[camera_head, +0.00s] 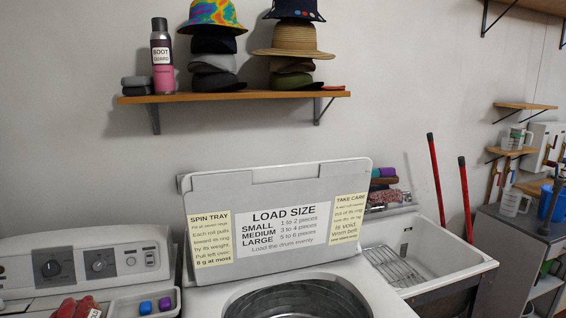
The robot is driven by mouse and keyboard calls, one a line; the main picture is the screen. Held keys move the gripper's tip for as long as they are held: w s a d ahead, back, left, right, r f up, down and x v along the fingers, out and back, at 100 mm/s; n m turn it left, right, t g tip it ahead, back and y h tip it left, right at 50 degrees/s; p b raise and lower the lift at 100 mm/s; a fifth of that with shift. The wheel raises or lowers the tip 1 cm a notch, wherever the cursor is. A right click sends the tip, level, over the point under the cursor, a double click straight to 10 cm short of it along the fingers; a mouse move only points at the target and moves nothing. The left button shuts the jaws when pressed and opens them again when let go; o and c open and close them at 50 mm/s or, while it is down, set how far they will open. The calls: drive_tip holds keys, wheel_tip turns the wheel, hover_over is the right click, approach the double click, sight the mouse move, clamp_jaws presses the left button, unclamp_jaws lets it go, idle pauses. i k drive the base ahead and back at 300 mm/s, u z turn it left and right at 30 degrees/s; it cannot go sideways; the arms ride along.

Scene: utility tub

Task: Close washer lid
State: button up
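The washer lid (222,186) stands open, raised nearly upright at the back of the washer, with its inner face towards me. Labels on it read "LOAD SIZE", "SPIN TRAY" and "TAKE CARE". The washer (378,304) is a white top-loader at the bottom middle of the view. Its round drum opening (300,301) is uncovered, and the frame's lower edge cuts it off. My gripper is not in view.
Left of the washer is a machine with a dial panel (80,268); red items and a small tray lie on it. A white utility tub (437,250) stands to the right. A wall shelf (235,97) with hats and a spray bottle (162,58) hangs above.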

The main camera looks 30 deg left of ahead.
sight(242, 224)
drive_tip(key=u, duration=0.7)
drive_tip(key=i, duration=0.85)
drive_tip(key=u, duration=0.8)
